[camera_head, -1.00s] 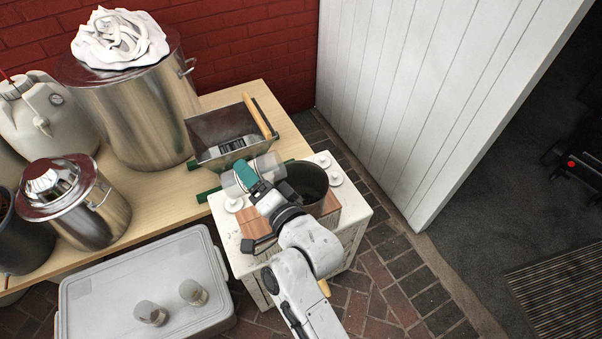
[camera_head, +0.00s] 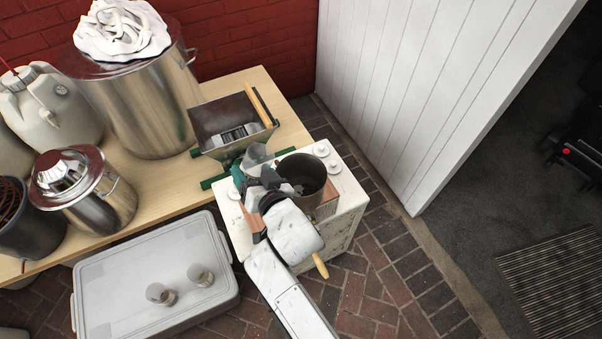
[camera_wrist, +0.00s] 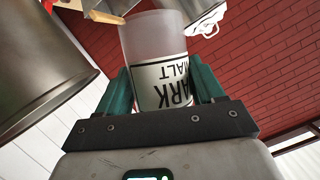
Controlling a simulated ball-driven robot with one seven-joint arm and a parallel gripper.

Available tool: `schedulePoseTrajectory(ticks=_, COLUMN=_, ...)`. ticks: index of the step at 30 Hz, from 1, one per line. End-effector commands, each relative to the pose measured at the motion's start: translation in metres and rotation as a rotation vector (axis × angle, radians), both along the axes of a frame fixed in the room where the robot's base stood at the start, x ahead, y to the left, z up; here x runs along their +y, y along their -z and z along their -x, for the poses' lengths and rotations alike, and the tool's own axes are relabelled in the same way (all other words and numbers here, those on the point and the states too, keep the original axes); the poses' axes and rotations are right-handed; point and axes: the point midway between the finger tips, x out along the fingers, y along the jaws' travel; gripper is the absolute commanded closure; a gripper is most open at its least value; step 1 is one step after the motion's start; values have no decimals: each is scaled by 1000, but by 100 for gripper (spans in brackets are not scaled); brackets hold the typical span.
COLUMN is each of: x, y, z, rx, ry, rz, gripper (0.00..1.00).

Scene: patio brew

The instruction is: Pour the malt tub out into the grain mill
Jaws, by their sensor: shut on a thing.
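The malt tub (camera_wrist: 165,75) is a clear tub with a white label reading "ARK" and "MALT", upside down in the wrist view. My gripper (camera_wrist: 165,88) is shut on it, one green finger on each side. In the head view the tub (camera_head: 256,156) shows small beside the front of the grain mill, largely hidden by my gripper (camera_head: 248,172). Its exact tilt and contents I cannot tell. The grain mill (camera_head: 212,118) has an open metal hopper with rollers inside, a wooden bar along its right rim and green feet; it stands on the wooden table.
An open dark steel pot (camera_head: 318,172) stands right of my gripper on a white cabinet (camera_head: 345,215). A large steel pot (camera_head: 150,110) topped by white cloth stands left of the mill. A grey lidded box (camera_head: 140,270) with two small glasses sits at front left.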

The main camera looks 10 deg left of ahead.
Motion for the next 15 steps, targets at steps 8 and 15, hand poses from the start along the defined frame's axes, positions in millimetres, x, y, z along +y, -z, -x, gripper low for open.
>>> schedulePoseTrajectory(ticks=8, x=10, y=27, z=4, rx=-75, ry=0, rz=194, gripper=63)
schedulePoseTrajectory(ticks=15, x=14, y=52, z=6, rx=-113, ry=-1, rz=299, gripper=63)
